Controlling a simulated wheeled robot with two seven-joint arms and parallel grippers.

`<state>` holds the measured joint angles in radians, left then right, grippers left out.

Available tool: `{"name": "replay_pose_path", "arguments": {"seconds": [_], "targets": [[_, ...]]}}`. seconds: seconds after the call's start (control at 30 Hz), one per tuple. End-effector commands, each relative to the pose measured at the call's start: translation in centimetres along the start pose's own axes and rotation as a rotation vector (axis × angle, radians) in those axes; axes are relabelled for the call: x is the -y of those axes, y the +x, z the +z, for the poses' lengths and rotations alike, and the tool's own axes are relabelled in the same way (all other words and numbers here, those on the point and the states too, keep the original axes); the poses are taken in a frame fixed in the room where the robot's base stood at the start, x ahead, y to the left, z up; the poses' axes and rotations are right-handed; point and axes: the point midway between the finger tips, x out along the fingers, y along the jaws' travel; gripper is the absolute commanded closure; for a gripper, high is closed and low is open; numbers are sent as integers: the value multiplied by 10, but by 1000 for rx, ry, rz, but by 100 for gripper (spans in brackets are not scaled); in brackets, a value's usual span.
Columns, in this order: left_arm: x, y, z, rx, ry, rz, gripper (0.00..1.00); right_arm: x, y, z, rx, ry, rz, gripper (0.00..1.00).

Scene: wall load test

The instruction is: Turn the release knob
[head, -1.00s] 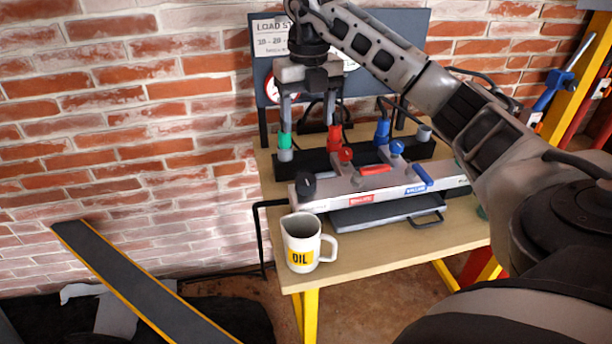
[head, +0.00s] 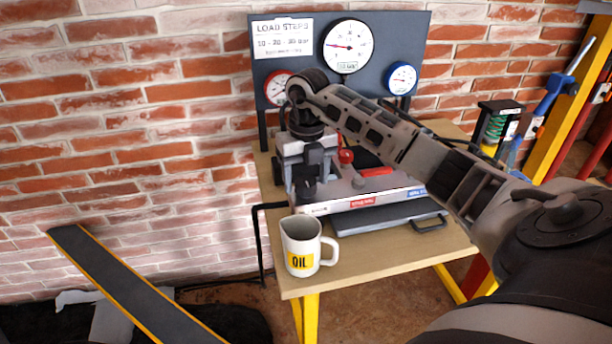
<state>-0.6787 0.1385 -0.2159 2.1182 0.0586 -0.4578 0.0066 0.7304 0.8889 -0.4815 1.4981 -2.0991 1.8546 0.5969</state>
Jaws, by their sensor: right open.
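The black release knob (head: 306,189) sits at the left end of the light grey panel (head: 335,203) on the bench. My right gripper (head: 306,180) is open and points down at the knob, with its fingers on either side of it. The knob is partly covered by the gripper, and I cannot tell whether the fingers touch it. My left gripper is not in view.
A white OIL jug (head: 300,246) stands on the wooden bench (head: 390,250), close in front of the knob. A red lever (head: 376,172) and a red knob (head: 346,156) are right of the gripper. A gauge board (head: 384,30) stands behind.

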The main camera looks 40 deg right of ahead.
Motion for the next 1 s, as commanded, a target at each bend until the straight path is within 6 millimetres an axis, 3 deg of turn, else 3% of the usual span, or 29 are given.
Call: {"name": "replay_pose_path", "arguments": {"seconds": [0.1, 0.27, 0.3, 0.67, 1.0], "targets": [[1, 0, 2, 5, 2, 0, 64, 0, 0, 0, -1, 0, 0, 37], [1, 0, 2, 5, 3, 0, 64, 0, 0, 0, -1, 0, 0, 79], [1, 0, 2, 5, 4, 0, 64, 0, 0, 0, -1, 0, 0, 82], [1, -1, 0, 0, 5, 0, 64, 0, 0, 0, -2, -46, -1, 82], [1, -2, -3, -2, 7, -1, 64, 1, -2, 1, -4, -278, -1, 82]]}}
